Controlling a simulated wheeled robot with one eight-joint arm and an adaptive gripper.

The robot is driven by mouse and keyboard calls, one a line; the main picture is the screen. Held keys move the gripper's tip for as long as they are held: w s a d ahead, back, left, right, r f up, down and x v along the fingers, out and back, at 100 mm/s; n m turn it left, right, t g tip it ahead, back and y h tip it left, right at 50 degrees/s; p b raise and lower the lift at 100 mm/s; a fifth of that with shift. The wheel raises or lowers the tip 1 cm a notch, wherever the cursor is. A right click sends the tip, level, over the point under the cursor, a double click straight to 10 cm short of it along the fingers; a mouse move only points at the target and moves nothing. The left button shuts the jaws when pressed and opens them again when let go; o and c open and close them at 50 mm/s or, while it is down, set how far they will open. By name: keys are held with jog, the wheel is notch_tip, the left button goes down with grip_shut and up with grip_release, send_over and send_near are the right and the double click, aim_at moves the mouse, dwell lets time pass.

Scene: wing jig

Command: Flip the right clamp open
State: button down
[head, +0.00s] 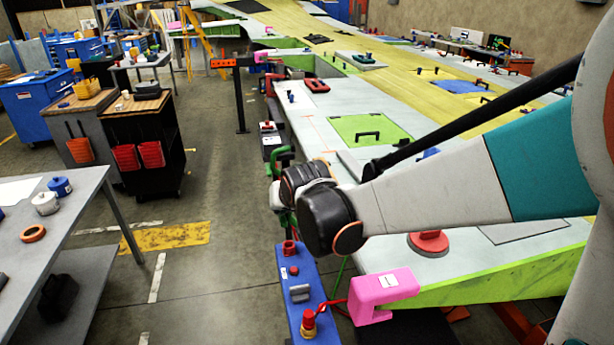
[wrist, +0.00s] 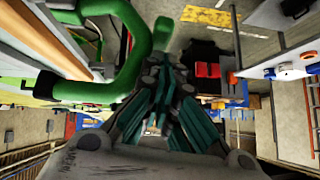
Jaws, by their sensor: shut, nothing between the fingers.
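A green clamp (wrist: 128,70) fills the upper left of the wrist view, with a curved frame and a thick green end (wrist: 164,32) just beyond my fingertips. It also shows in the head view (head: 280,160), partly hidden behind my wrist at the edge of the wing panel. A pink clamp (head: 380,292) sits at the panel's near corner, to the right of my wrist in the head view. My gripper (wrist: 168,80) is shut and empty beside the green clamp. I cannot tell whether it touches. The fingers are hidden in the head view.
A blue fixture block (head: 300,285) with red and brass fittings stands in front of the wing panel (head: 450,265). A grey workbench (head: 95,205) is at the left. The floor between is clear. More clamps line the panel's far edge.

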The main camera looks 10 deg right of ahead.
jog(key=shift+s+a+f+b, duration=0.1)
jog(key=shift+a+f+b, duration=0.35)
jog(key=shift+f, duration=0.3)
jog(key=shift+s+a+f+b, duration=0.1)
jog(key=shift+a+f+b, duration=0.25)
jog(key=shift+f, duration=0.4)
jog(key=s+a+r+p, duration=0.1)
jog(key=s+r+p, duration=0.4)
jog(key=r, duration=0.6)
jog(key=shift+s+p, duration=0.35)
jog(key=shift+s, duration=0.65)
